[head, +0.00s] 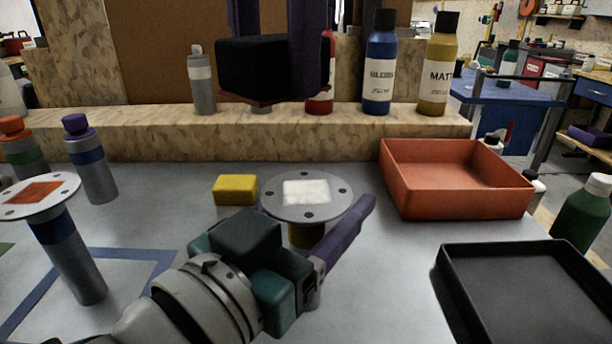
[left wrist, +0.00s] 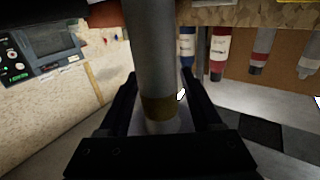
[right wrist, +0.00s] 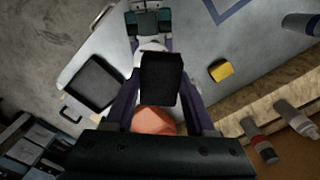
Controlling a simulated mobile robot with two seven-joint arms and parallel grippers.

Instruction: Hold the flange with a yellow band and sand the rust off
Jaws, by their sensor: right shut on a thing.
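The flange with a yellow band (head: 305,236) stands upright, its disc (head: 335,203) on top. A white patch (head: 307,192) covers the disc's middle; I see no orange on it. My left gripper (head: 345,240) is beside its stem, with its far finger hidden in the head view. In the left wrist view, the fingers stand on either side of the stem (left wrist: 155,60) with narrow gaps, so it looks open around it. My right gripper (right wrist: 160,105) is shut on a black block (head: 260,68), with a reddish underside, held above and behind the disc.
A blue-banded flange (head: 60,230) with an orange patch stands at left. A yellow block (head: 235,189) lies left of the disc. An orange tray (head: 400,190) and black tray (head: 450,290) are at right. Bottles (head: 379,70) line the back ledge.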

